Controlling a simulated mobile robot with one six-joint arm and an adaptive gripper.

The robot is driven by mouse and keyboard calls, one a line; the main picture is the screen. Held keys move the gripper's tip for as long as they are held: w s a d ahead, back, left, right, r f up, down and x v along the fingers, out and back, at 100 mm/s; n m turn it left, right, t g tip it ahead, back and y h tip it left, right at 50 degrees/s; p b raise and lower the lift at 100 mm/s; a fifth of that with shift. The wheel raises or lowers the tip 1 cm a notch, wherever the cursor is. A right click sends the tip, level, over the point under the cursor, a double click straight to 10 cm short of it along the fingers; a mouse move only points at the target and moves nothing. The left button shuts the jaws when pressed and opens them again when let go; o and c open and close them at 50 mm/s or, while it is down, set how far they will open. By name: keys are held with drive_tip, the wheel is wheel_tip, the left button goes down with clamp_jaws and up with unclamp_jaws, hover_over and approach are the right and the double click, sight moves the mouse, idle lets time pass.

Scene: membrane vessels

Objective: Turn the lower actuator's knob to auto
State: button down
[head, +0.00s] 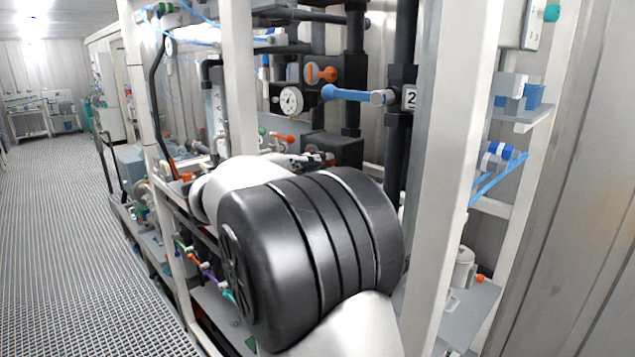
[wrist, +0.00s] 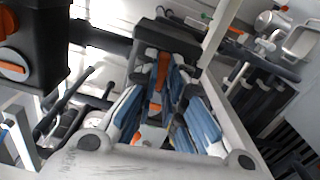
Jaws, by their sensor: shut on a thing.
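The lower actuator is a dark box (wrist: 166,38) ahead of my gripper in the wrist view; it also shows in the head view (head: 342,150), partly behind my arm. Its orange knob (wrist: 162,72) sits between the fingertips of my gripper (wrist: 161,82). The blue-padded fingers are closed on the knob from both sides. I cannot read the knob's marks or tell which way it points. In the head view my gripper (head: 312,159) is small and mostly hidden behind my arm. The upper actuator (head: 345,72) has an orange knob (head: 320,74) lying roughly level.
Another dark box with an orange knob (wrist: 14,71) is at the left of the wrist view. A white frame post (head: 458,170) stands right of my arm. The grated floor (head: 70,240) at left is clear.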

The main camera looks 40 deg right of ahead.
drive_tip(key=shift+f+m+b, duration=0.1)
drive_tip(key=shift+m+b, duration=0.4)
drive_tip(key=shift+b, duration=0.15)
drive_tip(key=c, duration=1.7)
unclamp_jaws()
drive_tip(key=a, duration=0.8)
drive_tip(key=s+a, duration=0.1)
drive_tip(key=a, duration=0.3)
